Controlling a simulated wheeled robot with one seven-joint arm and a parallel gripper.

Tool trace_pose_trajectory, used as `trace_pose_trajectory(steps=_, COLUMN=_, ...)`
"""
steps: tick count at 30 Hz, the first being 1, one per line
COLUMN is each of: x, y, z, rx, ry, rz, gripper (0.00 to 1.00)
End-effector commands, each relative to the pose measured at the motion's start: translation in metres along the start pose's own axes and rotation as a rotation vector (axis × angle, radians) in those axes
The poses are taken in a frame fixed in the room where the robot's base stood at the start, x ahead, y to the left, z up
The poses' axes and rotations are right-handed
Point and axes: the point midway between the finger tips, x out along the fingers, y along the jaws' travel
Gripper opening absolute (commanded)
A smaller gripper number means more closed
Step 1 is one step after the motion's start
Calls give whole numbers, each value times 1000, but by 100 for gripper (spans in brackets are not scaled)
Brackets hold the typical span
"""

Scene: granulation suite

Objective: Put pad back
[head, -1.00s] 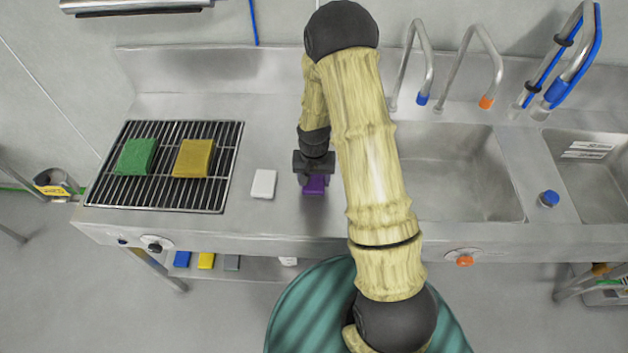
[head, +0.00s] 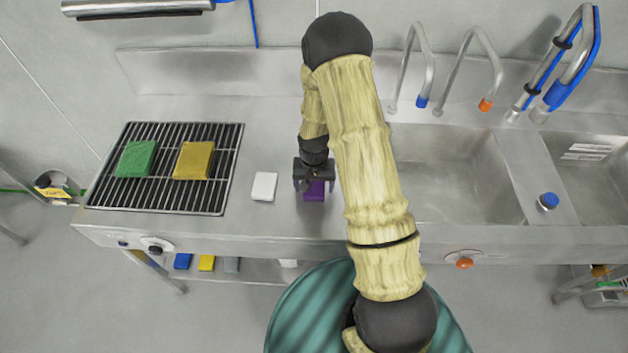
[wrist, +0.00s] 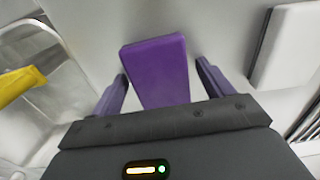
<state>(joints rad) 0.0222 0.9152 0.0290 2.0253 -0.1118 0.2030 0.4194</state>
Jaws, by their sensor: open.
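A purple pad (head: 314,193) lies on the steel counter between a white pad (head: 264,186) and the sink. My gripper (head: 315,185) is directly over the purple pad and hides part of it in the head view. In the wrist view the purple pad (wrist: 158,72) sits between my gripper's two open fingers (wrist: 165,88), with a gap on each side. The white pad also shows at the right in the wrist view (wrist: 287,45). A green pad (head: 137,158) and a yellow pad (head: 194,160) lie on the black wire rack (head: 128,197) at the left.
A sink basin (head: 465,185) with upright taps is right of my arm. A shelf below the counter holds several small pads, including a blue one (head: 183,261) and a yellow one (head: 207,263). Bare counter lies around the white pad.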

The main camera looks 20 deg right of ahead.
Motion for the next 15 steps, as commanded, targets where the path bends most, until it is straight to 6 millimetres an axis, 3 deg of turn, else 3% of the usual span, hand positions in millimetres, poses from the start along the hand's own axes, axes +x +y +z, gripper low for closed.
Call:
trace_pose_trajectory(steps=7, x=-16, y=0, z=-1, rx=1, ry=3, rz=-1, gripper=80)
trace_pose_trajectory(steps=15, x=-53, y=0, z=-1, rx=0, ry=4, rz=-1, gripper=80)
